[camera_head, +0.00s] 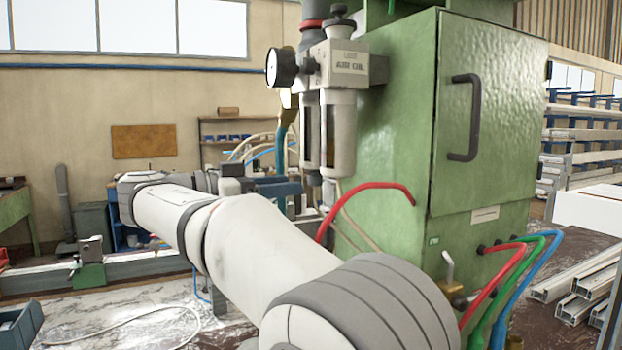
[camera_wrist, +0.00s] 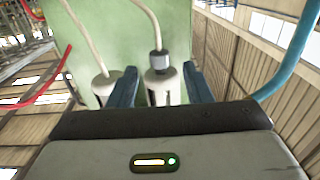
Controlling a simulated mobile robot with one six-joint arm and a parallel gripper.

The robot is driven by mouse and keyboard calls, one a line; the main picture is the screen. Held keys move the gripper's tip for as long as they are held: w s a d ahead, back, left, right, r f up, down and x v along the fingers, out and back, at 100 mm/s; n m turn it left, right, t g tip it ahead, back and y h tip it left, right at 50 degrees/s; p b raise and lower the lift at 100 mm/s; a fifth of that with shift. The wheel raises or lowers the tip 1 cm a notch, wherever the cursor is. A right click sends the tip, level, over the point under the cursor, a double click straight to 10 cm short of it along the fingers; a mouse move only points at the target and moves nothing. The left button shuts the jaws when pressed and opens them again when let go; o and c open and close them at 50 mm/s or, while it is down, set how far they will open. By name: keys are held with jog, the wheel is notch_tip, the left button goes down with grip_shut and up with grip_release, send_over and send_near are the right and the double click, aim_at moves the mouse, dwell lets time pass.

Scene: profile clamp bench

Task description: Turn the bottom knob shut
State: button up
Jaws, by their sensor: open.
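The air unit (camera_head: 345,66) on the green cabinet has two hanging bowls, the near one (camera_head: 339,130) pale and marked above with "AIR OIL". In the wrist view, a grey ribbed collar (camera_wrist: 159,63) with a pale hose sits at the end of one bowl (camera_wrist: 163,88); it looks like the bottom knob. My gripper (camera_wrist: 160,70) is open, its two blue fingers on either side of that bowl end and collar, with gaps visible. In the head view my gripper (camera_head: 284,188) is small, just left of the bowl bottoms. Contact cannot be told.
The second bowl (camera_wrist: 105,85) with its own hose is close to the left finger. A red hose (camera_head: 368,188) curves in front of the green cabinet (camera_head: 400,130). A round gauge (camera_head: 281,67) juts out left. Red, green and blue hoses (camera_head: 515,275) are lower right.

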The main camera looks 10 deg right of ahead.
aim_at(315, 184)
jog(key=p+x, duration=0.1)
jog(key=x, duration=0.5)
jog(key=shift+d, duration=0.4)
jog(key=c, duration=0.9)
jog(key=shift+a, duration=0.15)
jog(key=shift+c, duration=0.3)
jog(key=shift+f+b, duration=0.1)
jog(key=shift+b, duration=0.2)
